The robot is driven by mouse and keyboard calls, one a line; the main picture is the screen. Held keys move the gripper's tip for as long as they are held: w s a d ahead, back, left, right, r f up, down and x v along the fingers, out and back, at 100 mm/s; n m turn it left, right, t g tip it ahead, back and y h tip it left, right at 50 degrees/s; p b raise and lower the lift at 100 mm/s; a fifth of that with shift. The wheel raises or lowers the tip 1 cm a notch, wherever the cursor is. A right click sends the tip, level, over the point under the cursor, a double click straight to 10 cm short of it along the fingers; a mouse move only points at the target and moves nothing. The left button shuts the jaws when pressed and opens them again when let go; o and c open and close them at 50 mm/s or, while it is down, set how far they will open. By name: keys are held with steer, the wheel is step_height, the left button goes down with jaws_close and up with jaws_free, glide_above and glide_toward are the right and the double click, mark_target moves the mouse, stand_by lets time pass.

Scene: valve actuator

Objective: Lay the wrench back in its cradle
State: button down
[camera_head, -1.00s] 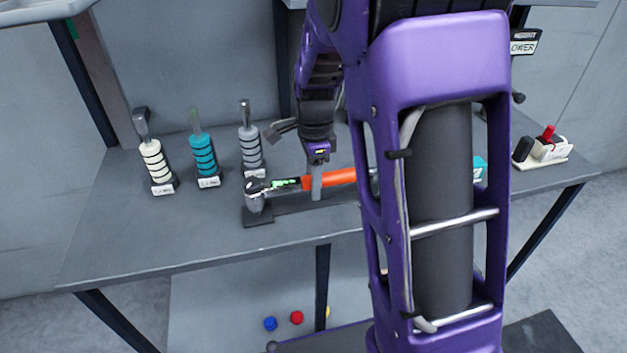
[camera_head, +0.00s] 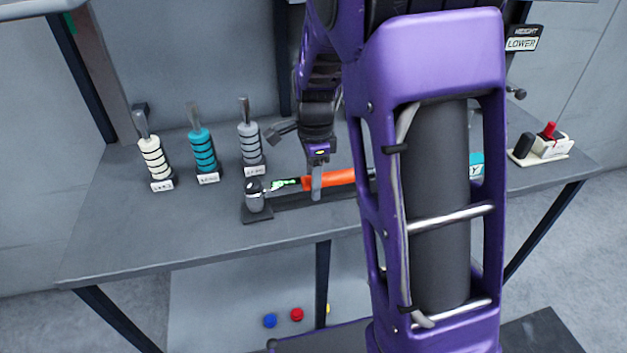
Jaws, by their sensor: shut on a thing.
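The wrench (camera_head: 335,179) has an orange handle, a green-marked section and a grey head at its left end. It lies roughly level over the dark cradle (camera_head: 258,214) near the front middle of the bench. My gripper (camera_head: 316,190) points down and is shut on the orange handle. The wrench head is at the cradle's left end block; whether it touches cannot be told. The right end of the handle and of the cradle is hidden behind my purple arm.
Ring-stacked posts in white (camera_head: 153,160), teal (camera_head: 203,152) and grey (camera_head: 250,145) stand behind on the grey bench (camera_head: 150,235). A white holder with a red-topped item (camera_head: 549,143) is at right. The bench's front left is clear.

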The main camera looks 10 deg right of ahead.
steer(key=shift+f+b, duration=0.3)
steer(key=shift+f, duration=0.2)
steer(key=shift+c, duration=2.1)
jaws_free()
step_height(320, 180, up, 18)
steer(key=p, duration=0.3)
steer(key=shift+d+f, duration=0.15)
steer(key=shift+f, duration=0.1)
